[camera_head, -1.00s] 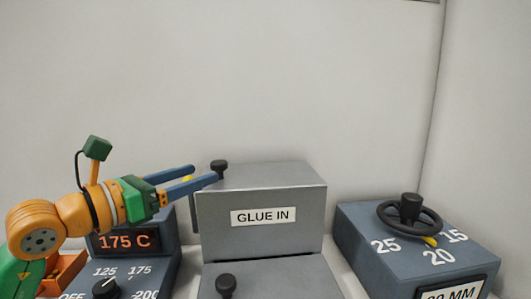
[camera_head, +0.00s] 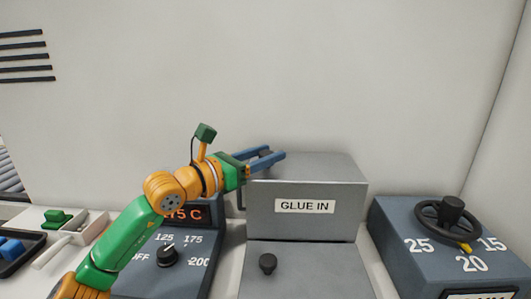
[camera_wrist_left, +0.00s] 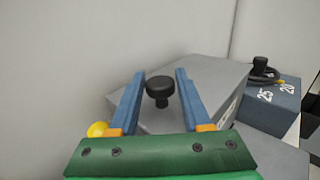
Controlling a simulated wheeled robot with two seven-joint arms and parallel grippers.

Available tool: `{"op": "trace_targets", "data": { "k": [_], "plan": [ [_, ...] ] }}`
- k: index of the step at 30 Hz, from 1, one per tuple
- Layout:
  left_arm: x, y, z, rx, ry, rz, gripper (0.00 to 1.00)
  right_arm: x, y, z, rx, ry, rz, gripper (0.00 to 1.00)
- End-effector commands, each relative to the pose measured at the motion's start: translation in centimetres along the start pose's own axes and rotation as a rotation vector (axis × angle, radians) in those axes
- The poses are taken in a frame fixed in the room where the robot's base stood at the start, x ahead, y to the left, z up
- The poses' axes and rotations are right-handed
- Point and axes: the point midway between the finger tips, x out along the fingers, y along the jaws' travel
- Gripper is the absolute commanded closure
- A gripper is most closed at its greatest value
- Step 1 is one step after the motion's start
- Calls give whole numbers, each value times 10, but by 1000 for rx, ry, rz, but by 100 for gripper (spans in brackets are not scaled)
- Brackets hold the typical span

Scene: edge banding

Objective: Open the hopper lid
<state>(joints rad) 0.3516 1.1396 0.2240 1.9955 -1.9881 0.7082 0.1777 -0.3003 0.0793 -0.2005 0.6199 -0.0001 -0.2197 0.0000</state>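The hopper is a grey box (camera_head: 260,213) labelled GLUE IN, standing in the middle of the head view. Its flat top, the lid (camera_head: 330,170), looks closed; it also shows in the left wrist view (camera_wrist_left: 215,75). A black knob (camera_wrist_left: 159,88) stands on the lid. My left gripper (camera_head: 278,152) is over the lid's left part, fingers pointing right. In the left wrist view the gripper (camera_wrist_left: 160,75) is open, with one blue finger on each side of the knob and gaps visible. In the head view the knob is mostly hidden by the fingers. My right gripper is not in view.
A lower grey block with a black knob (camera_head: 268,263) is in front of the hopper. A temperature panel with a dial (camera_head: 167,255) is at its left, a handwheel box (camera_head: 400,220) at its right.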

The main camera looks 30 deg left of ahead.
Motion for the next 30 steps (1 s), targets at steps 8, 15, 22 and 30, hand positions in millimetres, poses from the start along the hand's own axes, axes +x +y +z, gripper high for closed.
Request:
{"op": "trace_targets", "data": {
  "k": [8,15,22,30],
  "plan": [
    [0,0,0,0,0,0,100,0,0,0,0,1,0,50],
    [0,0,0,0,0,0,100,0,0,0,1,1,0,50],
    [0,0,0,-1,0,0,100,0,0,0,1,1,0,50],
    [0,0,0,-1,0,0,100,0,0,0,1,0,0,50]
  ]
}}
